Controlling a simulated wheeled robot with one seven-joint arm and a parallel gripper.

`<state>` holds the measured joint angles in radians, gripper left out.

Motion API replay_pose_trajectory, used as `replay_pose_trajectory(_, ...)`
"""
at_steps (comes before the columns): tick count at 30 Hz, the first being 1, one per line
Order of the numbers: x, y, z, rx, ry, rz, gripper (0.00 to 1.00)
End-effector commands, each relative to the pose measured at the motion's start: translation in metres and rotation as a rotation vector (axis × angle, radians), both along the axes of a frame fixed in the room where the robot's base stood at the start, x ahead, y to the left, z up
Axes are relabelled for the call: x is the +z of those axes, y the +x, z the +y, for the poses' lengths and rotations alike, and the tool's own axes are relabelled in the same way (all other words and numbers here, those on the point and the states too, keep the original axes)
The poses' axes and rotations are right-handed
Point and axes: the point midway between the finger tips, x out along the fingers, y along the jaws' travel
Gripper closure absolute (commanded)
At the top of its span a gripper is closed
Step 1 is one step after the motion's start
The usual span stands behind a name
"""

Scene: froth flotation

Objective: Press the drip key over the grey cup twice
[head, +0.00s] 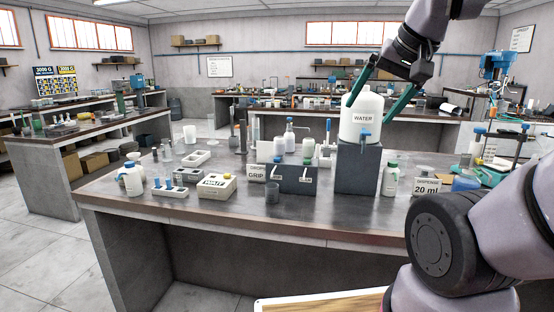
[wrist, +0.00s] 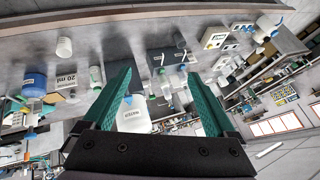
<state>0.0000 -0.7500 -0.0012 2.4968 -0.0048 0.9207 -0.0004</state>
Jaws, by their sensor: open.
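My gripper (head: 368,110) is open and empty, high on the right of the bench, with its two green fingers in front of or around the white WATER jug in the picture; contact cannot be told. The fingers also show in the wrist view (wrist: 158,72). The grey cup (head: 272,195) stands upright at the front of the bench, left of and below my gripper. The box also shows between the fingertips in the wrist view (wrist: 172,60).
The WATER jug (head: 361,128) stands on a tall dark block (head: 358,170) right of the box. A white bottle (head: 390,179) and a 20 ml sign (head: 426,187) are further right. A labelled cream box (head: 216,186) stands left of the cup. Bare bench lies in front of the block.

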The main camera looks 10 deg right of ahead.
Motion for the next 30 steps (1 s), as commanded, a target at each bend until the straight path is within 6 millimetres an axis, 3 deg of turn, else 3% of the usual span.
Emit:
replay_pose_trajectory(1, 0.0, 0.0, 0.0, 0.0, 0.0, 0.0, 0.09)
replay_pose_trajectory(2, 0.0, 0.0, 0.0, 0.0, 0.0, 0.0, 0.16)
replay_pose_trajectory(6, 0.0, 0.0, 0.0, 0.0, 0.0, 0.0, 0.7)
replay_pose_trajectory(9, 0.0, 0.0, 0.0, 0.0, 0.0, 0.0, 1.0)
replay_pose_trajectory(30, 0.0, 0.0, 0.0, 0.0, 0.0, 0.0, 1.0)
